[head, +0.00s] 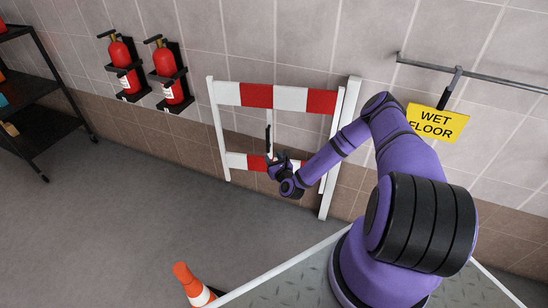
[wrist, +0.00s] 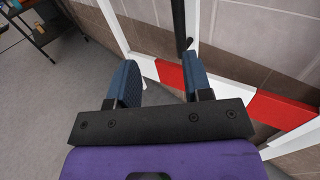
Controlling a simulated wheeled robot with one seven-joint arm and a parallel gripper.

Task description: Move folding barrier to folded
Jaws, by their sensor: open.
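The folding barrier (head: 257,96) stands along the tiled wall in the head view, with red and white striped boards, white side posts and a taller white post at its right. In the wrist view its red lower board (wrist: 280,110) runs behind my fingers. A slim dark upright handle (head: 268,137) shows at the middle of the barrier; in the wrist view the dark bar (wrist: 179,22) ends just beyond my fingertips. My gripper (head: 274,160) is in front of the lower board. In the wrist view my gripper (wrist: 160,75) is open with nothing between its fingers.
Two red fire extinguishers (head: 121,62) hang on the wall at left. A dark shelf (head: 45,95) stands at far left. An orange cone (head: 190,283) stands on the floor. A yellow wet floor sign (head: 437,122) hangs from a rail at right. The floor left of the barrier is clear.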

